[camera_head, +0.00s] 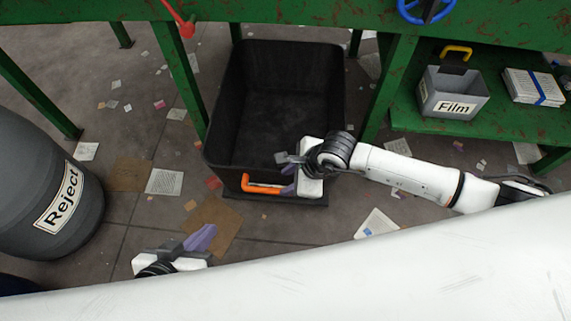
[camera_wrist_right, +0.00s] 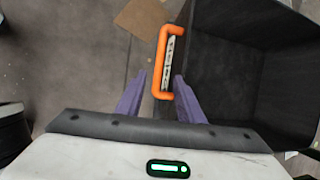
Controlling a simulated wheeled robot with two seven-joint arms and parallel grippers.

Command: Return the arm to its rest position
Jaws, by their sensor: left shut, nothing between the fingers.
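My right arm reaches in from the right in the head view. My right gripper (camera_head: 283,173) is over the near right part of the black bin (camera_head: 224,117), beside its orange handle (camera_head: 262,188). In the right wrist view my right gripper (camera_wrist_right: 160,97) has its two purple fingers spread apart, with the orange handle (camera_wrist_right: 161,62) ahead and between them. I cannot tell whether they touch it. My left gripper (camera_head: 201,238) is low at the left of the head view, shut and empty, above the floor. Most of my left arm is hidden.
A grey Reject barrel (camera_head: 34,165) stands at the left. A green table frame (camera_head: 270,14) crosses the top. Its right shelf (camera_head: 440,124) holds a grey Film box (camera_head: 452,105) and a bundle of papers (camera_head: 534,87). Paper and cardboard scraps lie on the floor.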

